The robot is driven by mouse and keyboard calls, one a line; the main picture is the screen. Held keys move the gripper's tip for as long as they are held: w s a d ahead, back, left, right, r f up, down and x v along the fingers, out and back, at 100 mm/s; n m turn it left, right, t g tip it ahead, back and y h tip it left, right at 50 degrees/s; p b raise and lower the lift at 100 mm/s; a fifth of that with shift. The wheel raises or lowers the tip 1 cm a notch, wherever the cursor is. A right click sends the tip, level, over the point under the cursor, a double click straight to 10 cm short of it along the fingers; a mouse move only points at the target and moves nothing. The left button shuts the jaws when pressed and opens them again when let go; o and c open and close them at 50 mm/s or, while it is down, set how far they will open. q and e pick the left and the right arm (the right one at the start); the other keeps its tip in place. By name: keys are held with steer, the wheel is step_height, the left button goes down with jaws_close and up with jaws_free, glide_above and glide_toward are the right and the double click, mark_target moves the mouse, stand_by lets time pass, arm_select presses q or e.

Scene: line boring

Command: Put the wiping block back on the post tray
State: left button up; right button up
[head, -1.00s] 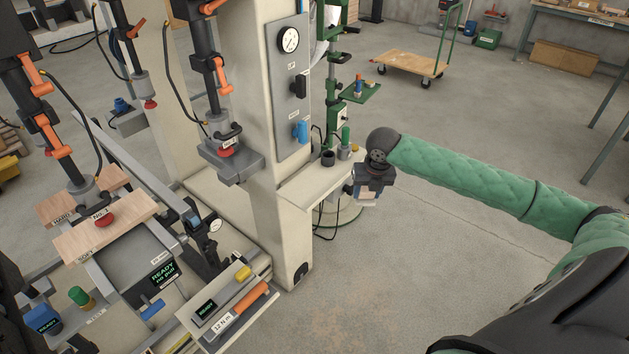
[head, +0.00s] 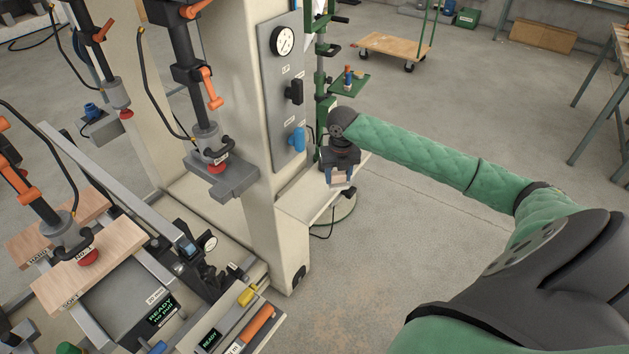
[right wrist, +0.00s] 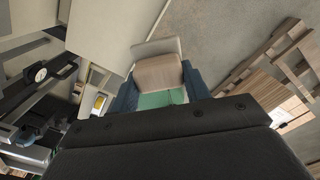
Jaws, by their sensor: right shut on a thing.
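My right gripper (head: 339,178) is shut on the wiping block (head: 338,180), a small pale wooden block, beside the machine post (head: 262,215). In the right wrist view, the block (right wrist: 160,72) sits between the blue fingers, with a grey layer at its far edge and green on its near side. The post tray (head: 298,203) is the pale shelf jutting from the post. In the head view the gripper and block overlap the tray's outer end; I cannot tell the gap between block and tray. My left gripper is not in view.
The gauge panel (head: 286,90) with black and blue handles rises beside the tray. Behind stands a green machine stand (head: 348,85). My forearm hides part of the floor. A workbench with plank and displays (head: 165,310) is at the lower left. Open floor (head: 385,260) lies right of the post.

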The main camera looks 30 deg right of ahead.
steer(key=w+a+f+p, duration=0.1)
steer(key=w, duration=0.1)
steer(key=w+f+p, duration=0.1)
steer(key=w+f, duration=0.1)
steer(key=w, duration=0.1)
steer(key=w+a+f+p, duration=0.1)
steer(key=w+f+p, duration=0.1)
steer(key=w, duration=0.1)
steer(key=shift+w+a+f, duration=0.1)
steer(key=shift+w+a, duration=0.15)
steer(key=shift+a, duration=0.05)
steer(key=shift+w+f, duration=0.15)
steer(key=shift+f, duration=0.05)
steer(key=shift+f+p, duration=0.3)
steer(key=shift+p, duration=0.2)
step_height(320, 180, down, 3)
steer(key=shift+r+p, duration=0.1)
steer(key=shift+p, duration=0.9)
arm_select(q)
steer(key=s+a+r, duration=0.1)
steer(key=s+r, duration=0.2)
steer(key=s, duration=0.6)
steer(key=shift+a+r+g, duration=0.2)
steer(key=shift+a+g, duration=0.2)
arm_select(e)
steer(key=shift+f, duration=0.3)
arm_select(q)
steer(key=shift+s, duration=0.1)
arm_select(e)
steer(key=o, duration=1.3)
